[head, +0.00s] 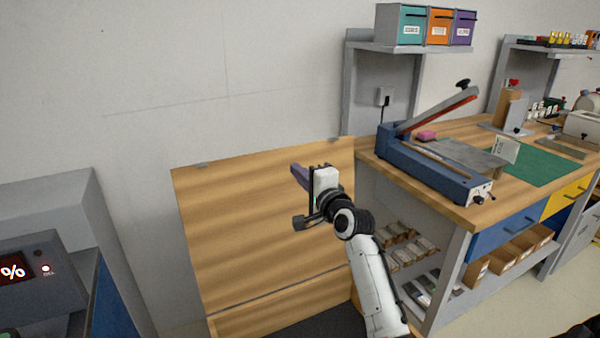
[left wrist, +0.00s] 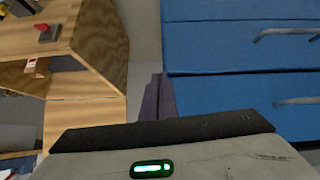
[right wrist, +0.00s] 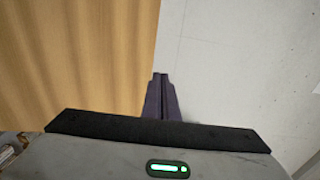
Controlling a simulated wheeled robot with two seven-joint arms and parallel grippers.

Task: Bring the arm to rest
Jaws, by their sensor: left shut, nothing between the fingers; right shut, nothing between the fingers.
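My right arm comes in from the lower right in the head view. Its gripper (head: 297,172) is raised in front of a raised wooden lid (head: 235,235), near the lid's upper edge, with purple fingers pointing up and left. In the right wrist view the fingers (right wrist: 160,97) are shut together and empty, with wood (right wrist: 75,55) on the left and pale wall on the right. My left gripper does not show in the head view. In the left wrist view its fingers (left wrist: 158,98) are shut and empty, in front of blue drawers (left wrist: 235,60).
Coloured bins (head: 400,25) sit on a shelf above. A grey machine with a red display (head: 15,272) is at the left. A wooden cabinet (left wrist: 95,45) shows in the left wrist view.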

